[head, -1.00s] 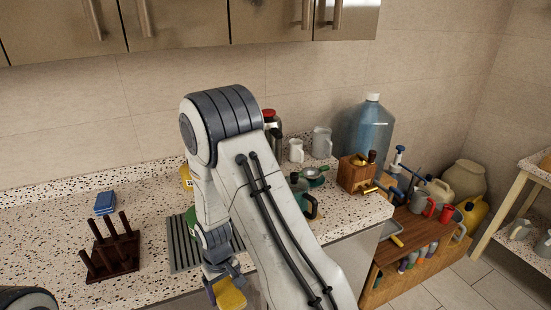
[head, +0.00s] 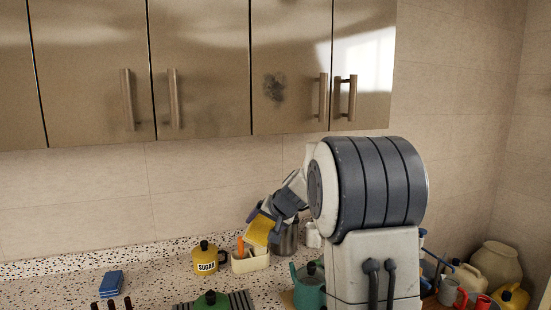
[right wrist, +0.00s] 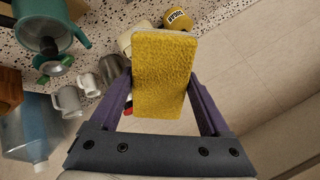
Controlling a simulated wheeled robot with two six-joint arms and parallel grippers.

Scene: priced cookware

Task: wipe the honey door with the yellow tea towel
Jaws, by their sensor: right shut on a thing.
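The yellow tea towel (head: 259,230) shows as a folded yellow pad. My right gripper (head: 266,214) is shut on it and holds it up in front of the wall, below the wall cabinets. In the right wrist view the towel (right wrist: 160,75) fills the space between the purple fingers of my right gripper (right wrist: 160,88). A brownish, shiny cabinet door (head: 205,60) has a dark smudge (head: 275,88) on the neighbouring door (head: 290,40) to its right. No label tells which is the honey door. The towel is apart from the doors. My left gripper is not in view.
On the counter are a yellow sugar pot (head: 207,260), a cream caddy (head: 250,262), a teal pot (head: 307,285) and a blue cloth (head: 111,283). Bar handles (head: 322,97) stick out from the doors. The wall between counter and cabinets is clear.

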